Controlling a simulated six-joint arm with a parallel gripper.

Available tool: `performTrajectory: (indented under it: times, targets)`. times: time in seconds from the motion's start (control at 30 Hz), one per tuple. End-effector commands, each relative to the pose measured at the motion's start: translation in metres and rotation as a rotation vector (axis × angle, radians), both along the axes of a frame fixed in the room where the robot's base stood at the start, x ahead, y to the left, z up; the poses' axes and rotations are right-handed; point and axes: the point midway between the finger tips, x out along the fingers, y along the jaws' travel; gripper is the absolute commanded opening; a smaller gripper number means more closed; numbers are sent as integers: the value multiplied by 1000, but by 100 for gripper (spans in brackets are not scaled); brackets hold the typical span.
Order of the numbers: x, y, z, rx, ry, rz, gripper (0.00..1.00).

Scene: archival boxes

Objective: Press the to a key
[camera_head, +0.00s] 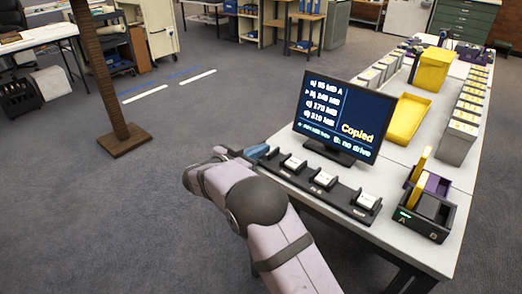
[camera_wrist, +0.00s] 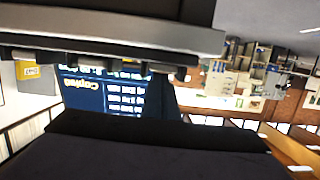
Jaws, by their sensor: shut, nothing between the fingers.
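A dark key strip (camera_head: 310,184) lies along the front edge of the table, with several white keys such as the near right one (camera_head: 366,201), a middle one (camera_head: 325,179) and a left one (camera_head: 293,163). Their labels are too small to read. The monitor (camera_head: 338,115) behind shows a list and the yellow word "Copied"; its screen also shows upside down in the wrist view (camera_wrist: 108,93). My gripper (camera_head: 240,154) is shut and empty at the left end of the strip, partly hidden by my arm. I cannot tell whether it touches anything.
A black dock (camera_head: 427,215) with a yellow item and a purple unit stand right of the strip. A yellow tray (camera_head: 408,119), a yellow box (camera_head: 433,68) and rows of grey boxes (camera_head: 456,141) fill the table behind. A brown post (camera_head: 102,70) stands on open floor at left.

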Motion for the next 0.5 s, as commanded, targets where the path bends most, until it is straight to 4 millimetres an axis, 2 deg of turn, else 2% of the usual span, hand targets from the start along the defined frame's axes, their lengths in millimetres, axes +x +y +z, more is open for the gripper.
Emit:
performTrajectory:
  times: [0.03, 0.13, 0.37, 0.5]
  targets:
    - [-3, -1, -12, 6, 24, -2, 0]
    - [-3, 0, -4, 6, 21, -1, 0]
    - [-3, 0, 36, 4, -1, 0, 0]
    - [-22, 21, 45, 1, -1, 6, 0]
